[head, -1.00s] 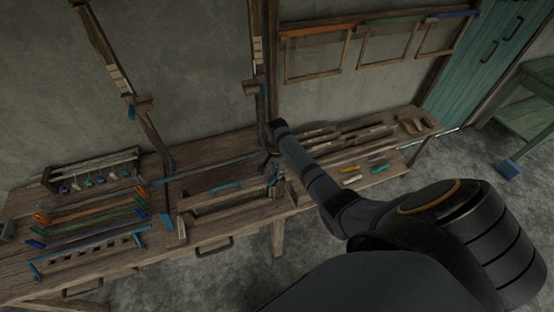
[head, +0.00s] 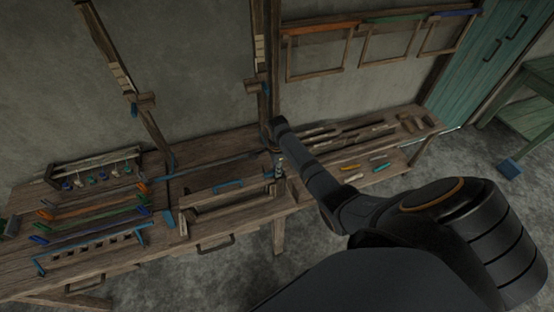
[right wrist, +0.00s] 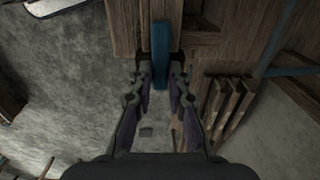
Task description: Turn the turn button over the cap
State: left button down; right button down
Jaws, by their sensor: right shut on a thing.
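The blue turn button (right wrist: 160,42) is a narrow upright bar in the right wrist view, lying against brown wood. My right gripper (right wrist: 160,74) is shut on it, with one finger on each side of its lower part. In the head view my right gripper (head: 279,165) is at the right end of the loom frame, near the foot of the right post (head: 261,60). The button is too small to make out there. I cannot tell which piece of wood is the cap. My left gripper is not in view.
The wooden bench (head: 120,270) carries a rack with hanging pieces (head: 95,170) and several coloured bars at left. Slats and small coloured tools lie on the right part. Frames (head: 320,58) hang on the back wall. Grey floor is free in front.

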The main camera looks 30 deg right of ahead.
dwell(0.4)
jog(key=c, duration=1.3)
grip_release()
notch_tip(320, 180, up, 12)
